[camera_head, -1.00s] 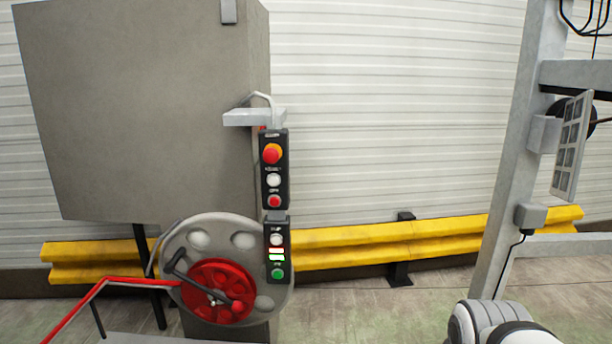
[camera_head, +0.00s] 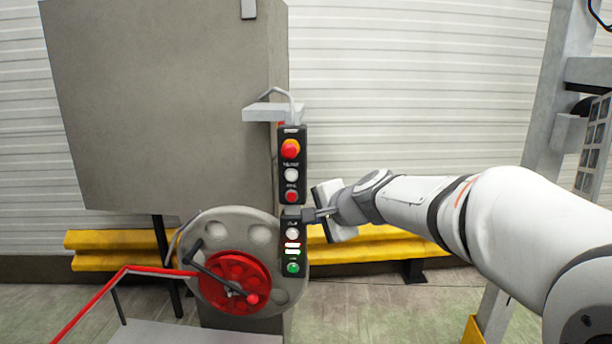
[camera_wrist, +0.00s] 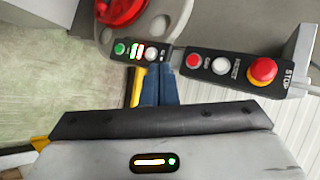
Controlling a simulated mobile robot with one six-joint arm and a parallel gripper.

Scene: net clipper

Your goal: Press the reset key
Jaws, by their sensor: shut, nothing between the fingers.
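The upper black button box (camera_head: 304,170) carries a red-and-yellow stop button (camera_head: 290,149), a white button (camera_head: 291,174) and a small red button (camera_head: 291,196). In the wrist view, the label beside this white button (camera_wrist: 221,65) seems to read RESET, though it is small. The lower box (camera_head: 292,225) has another white button (camera_head: 292,234), lit red and green indicators and a green button (camera_head: 293,268). My gripper (camera_head: 308,214) is shut and empty, its tips near the top of the lower box. Its blue fingers (camera_wrist: 158,73) point between the boxes; contact cannot be told.
A red handwheel on a grey disc (camera_head: 210,230) stands left of the lower box, below a large grey cabinet (camera_head: 160,110). A grey bracket (camera_head: 268,112) juts out above the boxes. A yellow guard rail (camera_head: 375,240) runs behind. A metal post (camera_head: 550,110) stands at right.

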